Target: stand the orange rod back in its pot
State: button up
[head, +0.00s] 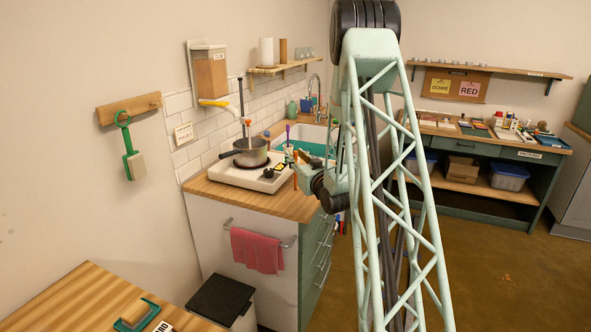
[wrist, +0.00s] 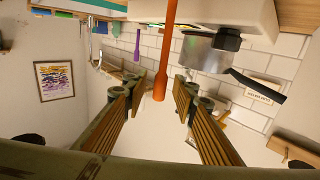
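The orange rod (wrist: 168,45) runs down from the top edge of the wrist view, and its thicker end lies between the two fingers of my gripper (wrist: 159,85). Gaps show on both sides, so the fingers are open and not closed on it. In the head view a thin orange upright, likely the same rod (head: 295,184), shows at the counter's front edge beside my gripper, whose fingers are hard to make out there. A purple rod (head: 287,132) stands farther back, and it also shows in the wrist view (wrist: 137,45). I cannot clearly make out the orange rod's pot.
A saucepan (head: 251,158) sits on a white hotplate (head: 240,176) left of my gripper; its dark handle shows in the wrist view (wrist: 258,87). A sink (head: 312,134) lies behind. A pink towel (head: 257,250) hangs on the counter front. The floor at right is clear.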

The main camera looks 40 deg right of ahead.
aim_at(296, 152)
dwell(0.4)
jog(key=c, duration=0.7)
jog(key=shift+c, duration=0.4)
jog(key=shift+r, duration=0.1)
jog(key=shift+r+p, duration=0.4)
jog(key=shift+r, duration=1.15)
jog(key=shift+s+r, duration=0.15)
jog(key=shift+s, duration=0.05)
jog(key=r+v, duration=0.1)
jog(key=v, duration=1.4)
jog(key=shift+s+d+r+p, duration=0.15)
jog(key=shift+s+r+p, duration=0.1)
jog(key=shift+s+p, duration=0.2)
jog(key=shift+w, duration=0.1)
